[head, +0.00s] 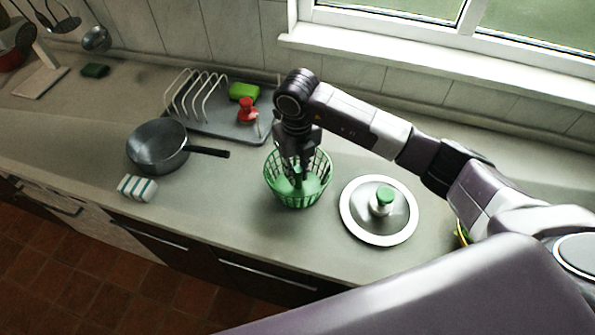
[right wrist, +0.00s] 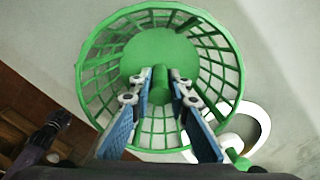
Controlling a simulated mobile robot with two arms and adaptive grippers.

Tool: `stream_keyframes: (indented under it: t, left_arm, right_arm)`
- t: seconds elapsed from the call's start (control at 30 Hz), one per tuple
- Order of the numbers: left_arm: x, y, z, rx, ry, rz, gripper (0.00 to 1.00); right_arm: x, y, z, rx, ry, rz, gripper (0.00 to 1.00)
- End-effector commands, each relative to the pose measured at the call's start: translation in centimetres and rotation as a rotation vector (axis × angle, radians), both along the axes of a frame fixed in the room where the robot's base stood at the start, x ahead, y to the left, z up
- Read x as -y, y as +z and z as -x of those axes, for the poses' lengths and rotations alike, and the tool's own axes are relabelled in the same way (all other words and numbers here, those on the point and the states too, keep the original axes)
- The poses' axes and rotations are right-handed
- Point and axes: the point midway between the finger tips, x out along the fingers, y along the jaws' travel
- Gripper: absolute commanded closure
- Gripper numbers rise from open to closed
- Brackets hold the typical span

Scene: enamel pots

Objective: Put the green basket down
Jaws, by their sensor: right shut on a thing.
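The green basket (head: 316,187) is a round openwork bowl with a solid green floor, upright over the counter, left of the pot lid. My right gripper (head: 297,172) points down inside it. In the right wrist view my right gripper (right wrist: 160,88) is shut on the green post in the middle of the basket (right wrist: 160,52). I cannot tell whether the basket's underside touches the counter (head: 240,215).
A silver lid (head: 350,225) with a green knob lies right of the basket. A pan (head: 158,148), a striped sponge (head: 138,188) and a rack tray (head: 215,128) with a green block (head: 244,91) and red item (head: 247,112) are left. Bare counter lies in front.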

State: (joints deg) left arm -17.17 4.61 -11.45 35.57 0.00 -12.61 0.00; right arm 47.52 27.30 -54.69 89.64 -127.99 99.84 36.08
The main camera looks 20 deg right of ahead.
Motion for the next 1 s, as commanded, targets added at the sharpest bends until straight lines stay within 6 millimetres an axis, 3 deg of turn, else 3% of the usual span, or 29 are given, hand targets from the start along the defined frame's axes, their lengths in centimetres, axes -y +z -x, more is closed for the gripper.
stream_keyframes:
  t: [0.47, 0.5, 0.63, 1.0]
  left_arm:
    - [0.05, -0.21, 0.0, 0.0, -0.001, 0.001, 1.0]
    - [0.05, -0.13, 0.01, 0.0, -0.001, 0.001, 1.0]
    - [0.05, -0.06, 0.01, 0.0, -0.001, 0.001, 1.0]
    - [0.05, 0.39, 0.06, -0.001, 0.0, 0.001, 1.0]
  right_arm:
    - [0.0, -1.35, -0.01, 0.001, 0.002, 0.0, 1.0]
    - [0.0, -1.28, 0.0, 0.001, 0.002, 0.0, 0.82]
    - [0.0, -1.22, 0.01, 0.0, 0.001, 0.0, 0.67]
    - [0.0, -0.74, 0.01, 0.001, 0.001, 0.0, 0.66]
